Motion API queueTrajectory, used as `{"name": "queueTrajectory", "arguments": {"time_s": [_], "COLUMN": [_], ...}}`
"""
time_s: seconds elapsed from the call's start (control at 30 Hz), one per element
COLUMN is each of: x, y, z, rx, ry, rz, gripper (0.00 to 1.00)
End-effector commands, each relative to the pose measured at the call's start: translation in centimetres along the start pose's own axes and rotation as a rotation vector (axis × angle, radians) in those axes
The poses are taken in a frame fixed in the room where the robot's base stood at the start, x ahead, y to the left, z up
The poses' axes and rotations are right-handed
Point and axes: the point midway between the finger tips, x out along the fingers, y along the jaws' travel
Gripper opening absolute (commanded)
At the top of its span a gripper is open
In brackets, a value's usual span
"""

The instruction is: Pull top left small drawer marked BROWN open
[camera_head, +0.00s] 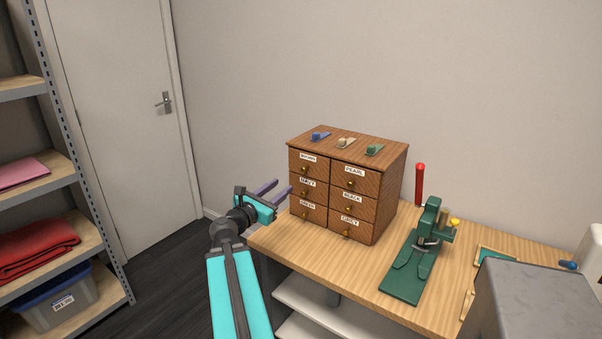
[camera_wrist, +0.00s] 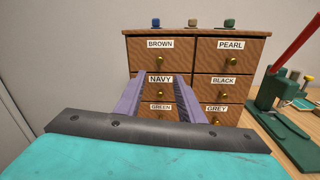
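The small wooden drawer chest (camera_head: 392,188) stands on the table with six labelled drawers in two columns. The BROWN drawer (camera_head: 321,164) is at the top left and looks shut, with a round brass knob. It also shows in the wrist view (camera_wrist: 140,58), above the NAVY drawer (camera_wrist: 150,81). My gripper (camera_head: 276,188) is left of and in front of the chest. Its two purple fingers are apart, with nothing visibly held. In the wrist view, the gripper (camera_wrist: 160,92) points at the left column, around the NAVY label and below the BROWN knob. Contact with the chest cannot be told.
Blue, beige and green small items (camera_head: 346,142) lie on the chest top. A green press (camera_head: 412,262) with a red handle stands right of the chest. A grey block (camera_head: 530,300) is at the front right. Shelving (camera_head: 70,170) stands at far left.

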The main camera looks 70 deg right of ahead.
Motion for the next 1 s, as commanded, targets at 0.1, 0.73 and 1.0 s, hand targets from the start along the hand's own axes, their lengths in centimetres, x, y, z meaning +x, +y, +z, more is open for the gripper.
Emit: {"name": "queueTrajectory", "arguments": {"time_s": [0.1, 0.73, 1.0], "x": [0.0, 5.1, 8.2], "y": [0.0, 0.1, 0.1], "z": [-0.1, -0.1, -0.1], "rx": [0.001, 0.002, 0.002], "ry": [0.001, 0.002, 0.002], "rz": [0.0, -0.003, -0.003], "gripper": [0.35, 0.35, 0.35]}}
